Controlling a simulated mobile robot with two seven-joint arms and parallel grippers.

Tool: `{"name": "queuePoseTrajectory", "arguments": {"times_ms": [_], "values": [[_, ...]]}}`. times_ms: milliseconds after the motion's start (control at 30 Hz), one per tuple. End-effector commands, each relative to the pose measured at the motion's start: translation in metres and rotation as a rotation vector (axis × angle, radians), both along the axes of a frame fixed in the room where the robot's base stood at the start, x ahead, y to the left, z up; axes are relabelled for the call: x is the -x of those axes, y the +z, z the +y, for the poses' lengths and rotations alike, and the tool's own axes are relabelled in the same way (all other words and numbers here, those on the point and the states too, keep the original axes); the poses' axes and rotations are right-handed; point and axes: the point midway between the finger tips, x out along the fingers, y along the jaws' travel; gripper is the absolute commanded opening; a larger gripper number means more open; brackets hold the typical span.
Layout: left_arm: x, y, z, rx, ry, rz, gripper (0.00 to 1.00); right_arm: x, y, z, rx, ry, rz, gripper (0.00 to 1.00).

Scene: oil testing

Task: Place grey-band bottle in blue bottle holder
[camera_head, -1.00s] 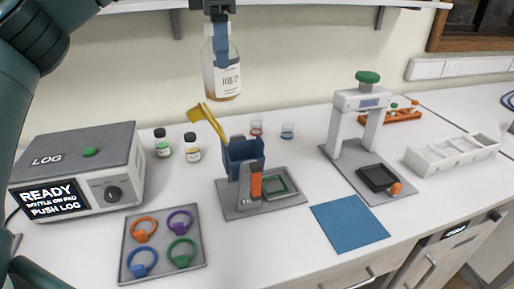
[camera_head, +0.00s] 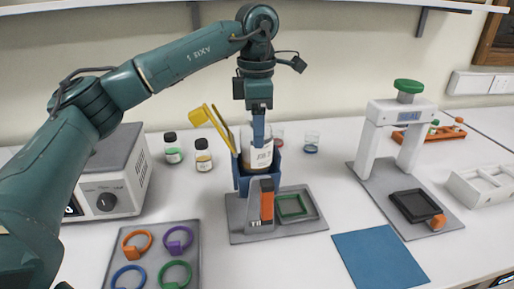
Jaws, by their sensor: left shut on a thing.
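A clear bottle with a white label (camera_head: 260,158) is upright inside the blue bottle holder (camera_head: 242,184). Its lower end is hidden behind the holder's front wall, so I cannot tell if it rests on the bottom. I cannot make out a grey band on it. My left gripper (camera_head: 259,138) points straight down from above and is shut on the bottle's upper part, hiding its neck. The holder stands on a grey base plate (camera_head: 238,230), with a yellow flap (camera_head: 201,115) raised at its left. My right gripper is not in view.
Two small bottles, green (camera_head: 173,150) and yellow (camera_head: 203,156), stand left of the holder. A tray of coloured rings (camera_head: 194,235) is at front left. A white press (camera_head: 372,145) and blue mat (camera_head: 382,258) are to the right. The tester box (camera_head: 118,165) is far left.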

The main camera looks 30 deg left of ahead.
Motion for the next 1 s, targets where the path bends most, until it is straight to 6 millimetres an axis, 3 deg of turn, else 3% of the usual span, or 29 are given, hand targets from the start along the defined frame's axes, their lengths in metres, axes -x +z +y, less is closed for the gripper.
{"name": "queuePoseTrajectory", "arguments": {"times_ms": [267,500,833,867,1000], "values": [[0.0,-0.02,0.0,0.0,0.0,0.0,0.26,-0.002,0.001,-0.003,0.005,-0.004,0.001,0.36],[0.0,-0.049,0.0,0.0,-0.001,-0.001,0.26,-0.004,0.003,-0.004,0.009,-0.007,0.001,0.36],[0.0,-0.053,0.0,0.001,-0.001,-0.002,0.26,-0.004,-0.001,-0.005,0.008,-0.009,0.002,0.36],[0.0,-0.053,0.0,0.0,-0.001,0.0,0.63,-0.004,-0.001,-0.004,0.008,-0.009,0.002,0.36],[0.0,-0.053,0.0,0.0,-0.001,0.0,0.75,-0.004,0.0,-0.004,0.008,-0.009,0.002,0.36]]}}
